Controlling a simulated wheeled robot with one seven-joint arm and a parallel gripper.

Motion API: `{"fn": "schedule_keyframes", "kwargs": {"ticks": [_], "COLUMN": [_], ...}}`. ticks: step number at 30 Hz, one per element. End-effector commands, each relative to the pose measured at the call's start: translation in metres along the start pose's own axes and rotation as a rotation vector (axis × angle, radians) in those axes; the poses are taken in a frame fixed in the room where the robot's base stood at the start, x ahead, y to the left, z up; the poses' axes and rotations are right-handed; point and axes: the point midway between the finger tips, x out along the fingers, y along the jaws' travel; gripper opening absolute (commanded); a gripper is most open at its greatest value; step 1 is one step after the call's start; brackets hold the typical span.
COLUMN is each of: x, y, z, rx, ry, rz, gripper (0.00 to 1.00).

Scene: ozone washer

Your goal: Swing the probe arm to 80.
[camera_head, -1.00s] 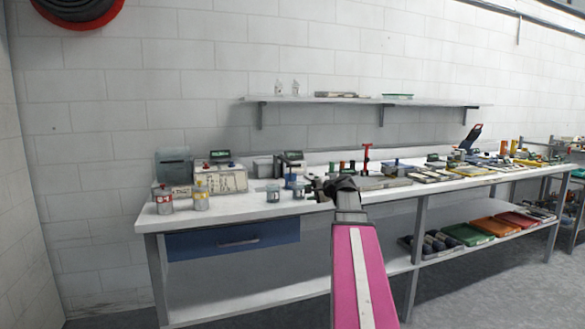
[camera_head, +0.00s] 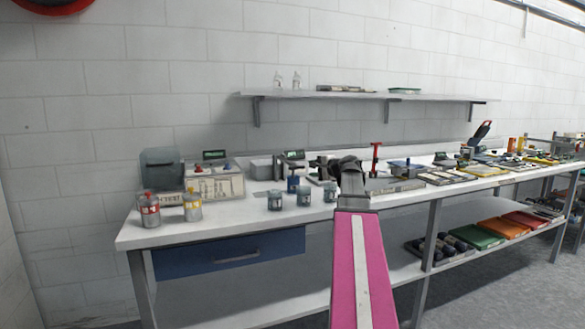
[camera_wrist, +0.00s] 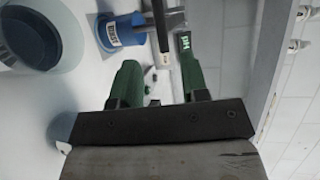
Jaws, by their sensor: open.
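The probe arm looks to be the grey bar (camera_wrist: 172,18) at the top of the wrist view, with a pale, slim probe (camera_wrist: 161,50) beside it. A blue labelled cup (camera_wrist: 118,32) stands just left of it, and the cup also shows in the head view (camera_head: 293,185). The bar's angle and any scale cannot be read. A small green display (camera_wrist: 185,44) is right of the probe. My gripper (camera_wrist: 161,80) is open and empty, its green fingers apart, pointing toward the probe. In the head view, my dark wrist hides part of the bench there.
Glass beakers (camera_head: 304,196) stand near the bench's front edge; one shows large at left in the wrist view (camera_wrist: 35,35). Red and yellow-capped bottles (camera_head: 149,212) and a panelled box (camera_head: 214,183) are farther left. A wall shelf (camera_head: 350,96) hangs above.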

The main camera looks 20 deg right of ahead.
Motion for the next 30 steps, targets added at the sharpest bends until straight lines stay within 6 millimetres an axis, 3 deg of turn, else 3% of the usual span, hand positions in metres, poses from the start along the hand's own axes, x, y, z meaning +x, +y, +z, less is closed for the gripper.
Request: {"fn": "schedule_keyframes", "kwargs": {"ticks": [5,15,21,30], "x": [0.013,0.072,0.098,0.108], "y": [0.000,-0.001,0.000,0.000], "z": [-0.001,-0.001,-0.001,0.000], "rx": [0.000,-0.001,-0.001,-0.001], "ry": [-0.001,-0.001,-0.001,0.000], "rz": [0.001,0.000,0.000,-0.001], "gripper": [0.41,0.41,0.41,0.41]}}
